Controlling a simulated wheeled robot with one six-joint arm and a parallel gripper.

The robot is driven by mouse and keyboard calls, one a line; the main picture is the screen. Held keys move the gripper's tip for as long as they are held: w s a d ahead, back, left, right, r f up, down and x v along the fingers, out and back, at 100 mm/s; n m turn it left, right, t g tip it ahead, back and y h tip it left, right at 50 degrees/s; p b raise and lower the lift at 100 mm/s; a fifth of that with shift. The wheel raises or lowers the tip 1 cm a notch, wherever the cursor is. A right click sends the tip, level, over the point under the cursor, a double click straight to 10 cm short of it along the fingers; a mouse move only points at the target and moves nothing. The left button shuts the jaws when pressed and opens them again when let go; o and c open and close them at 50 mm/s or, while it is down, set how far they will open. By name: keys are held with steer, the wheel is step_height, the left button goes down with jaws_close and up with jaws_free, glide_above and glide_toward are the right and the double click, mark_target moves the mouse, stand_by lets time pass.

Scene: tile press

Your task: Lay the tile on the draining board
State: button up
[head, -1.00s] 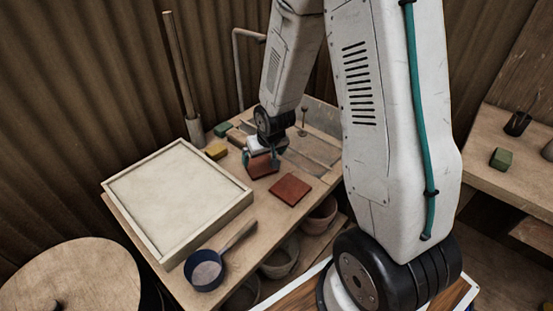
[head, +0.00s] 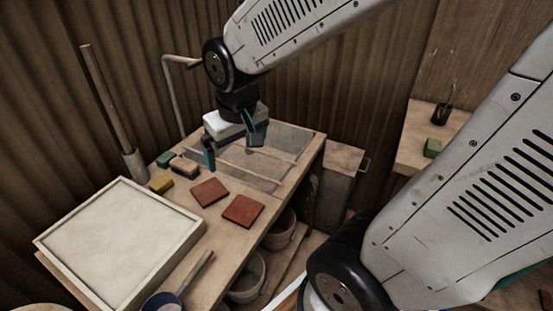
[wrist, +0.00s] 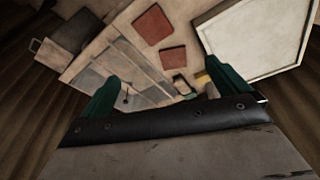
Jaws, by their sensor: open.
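Two flat red-brown tiles lie apart on the wooden table. One tile (head: 210,192) is nearer the small blocks, and the other tile (head: 243,210) is by the table's front edge. In the wrist view the first tile (wrist: 173,59) and the second tile (wrist: 153,24) both lie beyond the jaws. A grey board with pale slats (head: 262,160), apparently the draining board, covers the table's back right; it also shows in the wrist view (wrist: 122,62). No tile lies on its visible part. My gripper (head: 234,150) is open and empty, raised over the board's left part.
A framed pale tray (head: 122,290) fills the table's left side. A blue pan (head: 163,300) lies in front of it. Yellow (head: 161,184), tan (head: 184,166) and green (head: 166,159) blocks sit behind the tiles. A bent pipe (head: 172,90) rises behind the board.

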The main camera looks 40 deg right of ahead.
steer(key=s+r, duration=0.3)
steer(key=s, duration=0.4)
steer(key=s+r+g, duration=0.1)
steer(key=s+r, duration=0.2)
steer(key=s, duration=0.4)
steer(key=shift+s+a+g+y, duration=0.15)
steer(key=shift+a+g+y, duration=0.15)
steer(key=shift+a, duration=0.05)
